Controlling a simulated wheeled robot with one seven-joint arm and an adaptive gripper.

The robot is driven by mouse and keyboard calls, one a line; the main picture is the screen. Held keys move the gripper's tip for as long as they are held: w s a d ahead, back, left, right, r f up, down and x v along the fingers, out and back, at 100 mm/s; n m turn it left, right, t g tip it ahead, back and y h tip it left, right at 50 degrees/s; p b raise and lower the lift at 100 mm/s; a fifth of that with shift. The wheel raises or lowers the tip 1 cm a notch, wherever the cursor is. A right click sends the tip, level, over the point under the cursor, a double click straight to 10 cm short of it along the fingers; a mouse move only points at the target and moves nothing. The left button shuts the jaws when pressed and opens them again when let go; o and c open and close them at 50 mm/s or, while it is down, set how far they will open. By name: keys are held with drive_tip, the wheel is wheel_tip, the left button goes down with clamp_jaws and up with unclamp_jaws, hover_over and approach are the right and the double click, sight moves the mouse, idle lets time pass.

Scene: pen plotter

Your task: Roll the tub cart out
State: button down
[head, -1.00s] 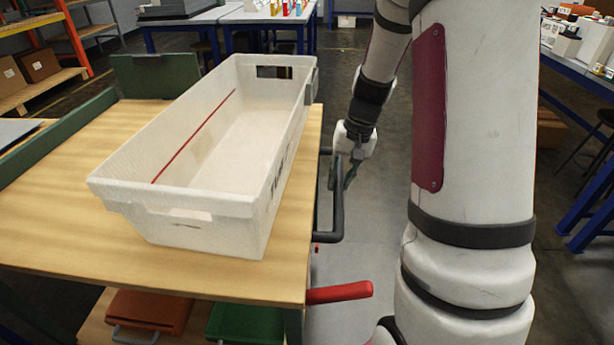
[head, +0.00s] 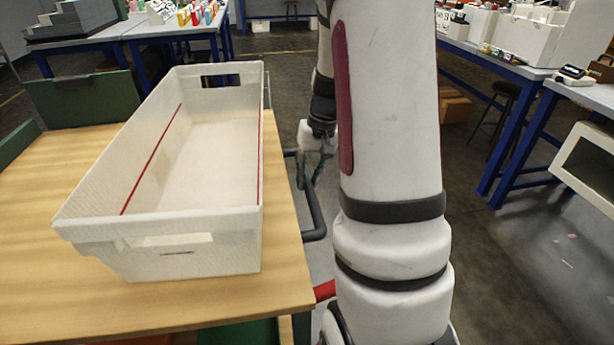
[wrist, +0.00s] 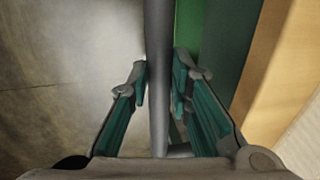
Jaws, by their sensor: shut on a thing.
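The tub cart has a wooden top (head: 287,285) and a dark bar handle (head: 314,222) along its right side. A white tub (head: 185,258) with a red line inside stands empty on the top. My gripper (head: 311,172) is at the far part of the handle. In the wrist view, my gripper (wrist: 159,88) has its green-padded fingers on both sides of the grey handle bar (wrist: 158,35) and is shut on it. The cart's wooden edge (wrist: 268,70) shows at the right there. My arm hides part of a red lever (head: 324,290) below the top.
Blue-legged tables with white boxes (head: 520,42) stand at the right, with a stool (head: 497,105) beside them. Another blue-legged bench (head: 165,30) with small colored items is at the back left. Grey floor (head: 490,265) is open at the right.

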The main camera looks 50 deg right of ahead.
drive_tip(key=c, duration=1.4)
unclamp_jaws()
drive_tip(key=shift+c, duration=0.2)
wheel_tip(320, 180, up, 12)
drive_tip(key=s+d, duration=0.1)
drive_tip(key=d, duration=0.1)
drive_tip(key=shift+s, duration=0.2)
drive_tip(key=shift+s+f, duration=0.1)
drive_tip(key=shift+f, duration=0.05)
